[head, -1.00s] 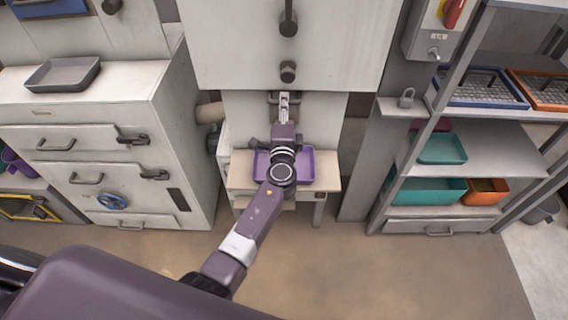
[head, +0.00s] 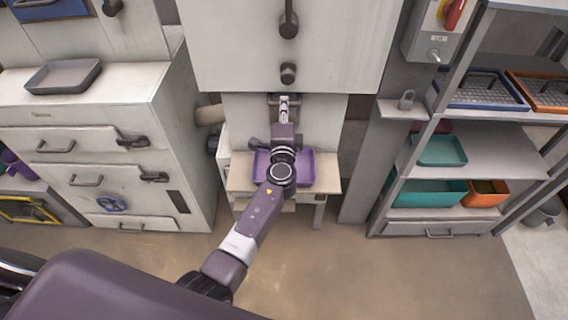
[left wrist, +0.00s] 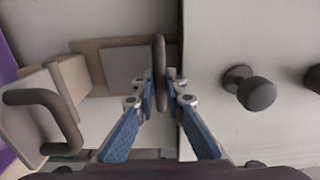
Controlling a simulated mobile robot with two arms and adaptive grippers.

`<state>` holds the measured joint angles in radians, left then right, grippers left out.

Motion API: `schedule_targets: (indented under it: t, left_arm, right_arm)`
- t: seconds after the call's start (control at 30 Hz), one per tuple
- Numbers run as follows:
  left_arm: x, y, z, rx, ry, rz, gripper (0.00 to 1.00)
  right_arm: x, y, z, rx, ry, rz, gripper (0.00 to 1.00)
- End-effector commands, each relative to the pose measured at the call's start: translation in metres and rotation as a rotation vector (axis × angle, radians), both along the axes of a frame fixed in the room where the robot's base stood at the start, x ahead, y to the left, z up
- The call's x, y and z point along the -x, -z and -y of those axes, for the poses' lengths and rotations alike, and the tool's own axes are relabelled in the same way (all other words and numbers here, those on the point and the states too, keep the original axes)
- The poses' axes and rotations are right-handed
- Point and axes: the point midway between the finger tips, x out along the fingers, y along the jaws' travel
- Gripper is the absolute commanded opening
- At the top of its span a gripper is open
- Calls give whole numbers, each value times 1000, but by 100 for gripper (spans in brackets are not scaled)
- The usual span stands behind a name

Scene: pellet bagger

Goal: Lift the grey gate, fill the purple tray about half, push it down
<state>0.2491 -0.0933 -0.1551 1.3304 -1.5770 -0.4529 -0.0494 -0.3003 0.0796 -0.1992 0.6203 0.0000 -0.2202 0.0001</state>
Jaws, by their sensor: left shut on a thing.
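My left gripper (head: 284,101) reaches to the front of the white machine, just above the purple tray. In the left wrist view the gripper (left wrist: 161,80) is shut on a dark grey bar, the gate handle (left wrist: 160,52). A pale grey plate (left wrist: 122,70) shows beside it; I cannot tell how far the gate is raised. The purple tray (head: 305,168) sits on a small stand under the machine, partly covered by my left arm. A purple strip of it shows at the left edge of the wrist view. The tray's contents cannot be made out. My right gripper is not in view.
A dark knob (head: 288,72) sticks out above the gripper, also in the left wrist view (left wrist: 255,92). A curved handle (left wrist: 42,108) is left of the fingers. White cabinets (head: 95,140) stand left; a shelf (head: 482,160) with trays stands right. The floor in front is clear.

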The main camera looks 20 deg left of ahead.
Motion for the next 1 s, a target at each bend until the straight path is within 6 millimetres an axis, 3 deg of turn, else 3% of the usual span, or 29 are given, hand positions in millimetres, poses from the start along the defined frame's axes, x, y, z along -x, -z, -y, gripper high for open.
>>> schedule_targets:
  t: [0.8,1.0]
  left_arm:
    - [-1,-54,0,-1,0,7,0]
    - [-1,-50,0,-2,0,6,0]
  right_arm:
    - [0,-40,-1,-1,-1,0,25]
    - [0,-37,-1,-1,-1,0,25]
